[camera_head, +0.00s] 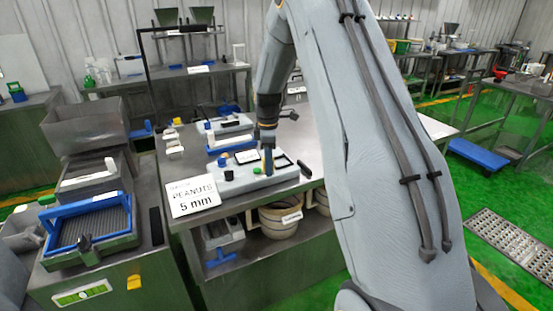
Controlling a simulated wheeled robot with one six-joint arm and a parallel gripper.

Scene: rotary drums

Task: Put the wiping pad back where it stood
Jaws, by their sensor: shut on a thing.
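My gripper (267,143) points down over the grey tray-like unit (229,186) on the metal table in the middle. It is shut on a small, narrow, blue and tan thing, which I take to be the wiping pad (268,162). The pad hangs upright beneath the jaws, over the front part of the unit. I cannot tell whether its lower end touches the unit. The fingers are small and partly merge with the wrist in this view.
A sign reading "PEANUTS 5 mm" (193,195) stands at the table's front left corner. A black bar (305,169) lies right of the unit. Blue-and-white devices (230,127) stand behind it. A blue-framed sieve (88,222) is at left. The table's right part looks clear.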

